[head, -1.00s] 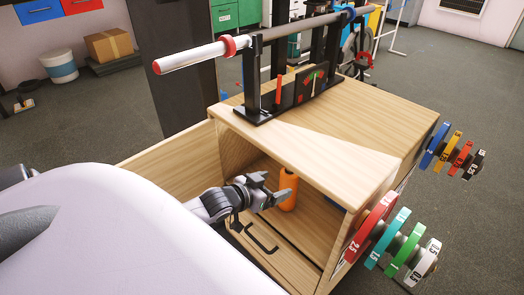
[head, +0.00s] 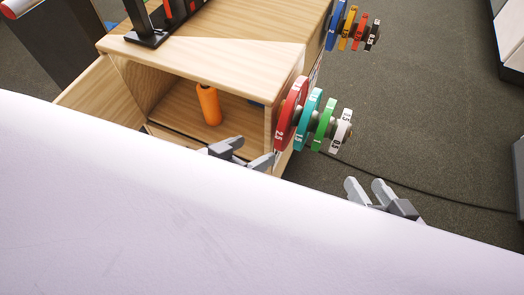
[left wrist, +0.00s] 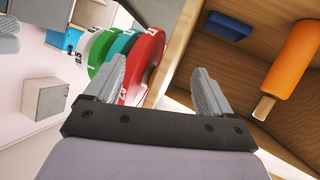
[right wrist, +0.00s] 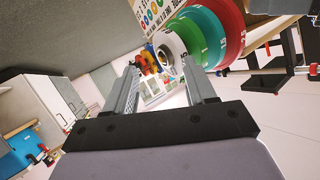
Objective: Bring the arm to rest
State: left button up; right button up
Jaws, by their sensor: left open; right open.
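My left gripper (head: 250,152) is open and empty in front of the wooden cabinet's open compartment, near its right side. In the left wrist view its fingers (left wrist: 160,95) have nothing between them. My right gripper (head: 368,190) is open and empty over the floor at the lower right, to the right of the cabinet. In the right wrist view its fingers (right wrist: 165,95) are spread, with discs showing beyond them. Most of both arms is hidden behind my white body in the head view.
Smaller discs (head: 358,28) hang farther back. Grey floor at right is mostly clear.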

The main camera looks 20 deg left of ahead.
pick_arm(q)
jog(key=shift+h, duration=0.6)
jog(key=d+r, duration=0.1)
jog(key=s+d+r, duration=0.2)
jog(key=d, duration=0.1)
jog(key=shift+d+r, duration=0.1)
jog(key=shift+r, duration=0.05)
jog(key=shift+r, duration=0.1)
pick_arm(e)
jog(key=shift+r, duration=0.1)
